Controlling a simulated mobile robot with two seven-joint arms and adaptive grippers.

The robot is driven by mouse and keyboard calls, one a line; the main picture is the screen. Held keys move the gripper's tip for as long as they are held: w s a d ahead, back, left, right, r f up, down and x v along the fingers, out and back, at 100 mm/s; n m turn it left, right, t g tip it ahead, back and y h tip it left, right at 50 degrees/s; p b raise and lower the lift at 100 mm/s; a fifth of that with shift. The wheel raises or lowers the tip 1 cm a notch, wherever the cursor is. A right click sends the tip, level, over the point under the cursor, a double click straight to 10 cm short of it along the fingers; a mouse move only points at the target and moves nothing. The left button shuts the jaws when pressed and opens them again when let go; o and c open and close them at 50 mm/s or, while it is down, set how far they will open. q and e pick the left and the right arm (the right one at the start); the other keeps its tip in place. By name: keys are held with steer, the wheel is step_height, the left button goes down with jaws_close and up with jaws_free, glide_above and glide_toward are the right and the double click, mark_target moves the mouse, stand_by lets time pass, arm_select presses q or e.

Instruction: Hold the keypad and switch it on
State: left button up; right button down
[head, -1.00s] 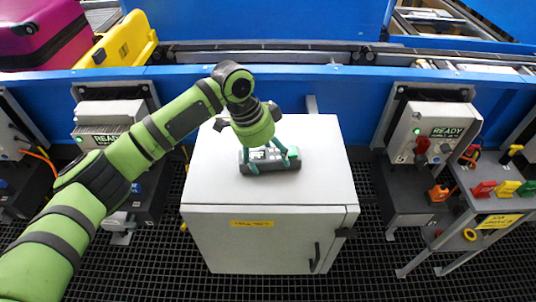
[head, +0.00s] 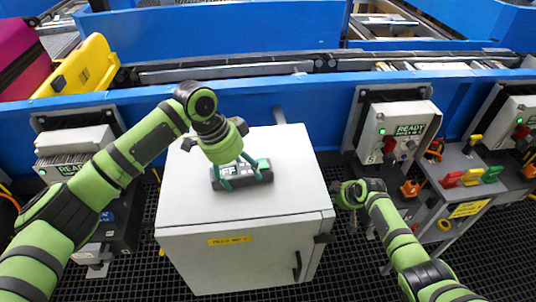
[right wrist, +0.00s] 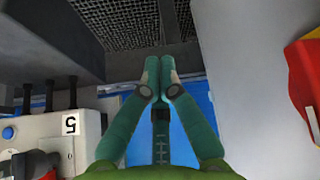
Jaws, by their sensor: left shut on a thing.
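The keypad (head: 265,169) is a dark grey device with a green end and a pale display; part of the display's text is hidden, and letters like "FF" show. It lies on or just above the white cabinet's top (head: 290,150). My left gripper (head: 241,180) points down over it, its teal fingers shut on the keypad. My right gripper (head: 346,195) is in the air right of the cabinet, apart from the keypad. In the right wrist view its fingers (right wrist: 159,64) are together with nothing between them.
A white panel box with a READY screen (head: 408,130) is behind my right arm. A side table (head: 450,205) with red, yellow and green items stands right. A blue conveyor wall (head: 300,95) runs behind the cabinet. Dark grating covers the floor.

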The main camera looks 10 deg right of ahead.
arm_select(q)
steer(key=shift+f, duration=0.1)
arm_select(e)
steer(key=w+a+r+n+y, duration=0.2)
steer(key=w+a+r+n, duration=0.15)
steer(key=r, duration=0.75)
steer(key=w+a+r+n+y, duration=0.2)
steer(key=w+r, duration=0.2)
steer(key=r, duration=0.8)
steer(key=s+a+r+n, duration=0.1)
steer(key=a+r, duration=0.1)
steer(key=a+r+n+g+y, duration=0.1)
steer(key=a+r, duration=0.1)
steer(key=r, duration=0.1)
steer(key=s+a+r+n+g+y, duration=0.1)
steer(key=r, duration=0.2)
steer(key=shift+s+a+n, duration=0.25)
steer(key=shift+s+a, duration=0.1)
steer(key=shift+a, duration=0.05)
steer(key=s+a+r+n+g+y, duration=0.1)
steer(key=s+a+r+n+g, duration=0.2)
steer(key=s+a+r+g, duration=0.2)
steer(key=s+r+g, duration=0.1)
steer(key=s+r, duration=0.2)
steer(key=r, duration=0.1)
steer(key=shift+s+n+y, duration=0.25)
steer(key=shift+n+y, duration=0.05)
steer(key=shift+n, duration=0.1)
steer(key=shift+a, duration=0.1)
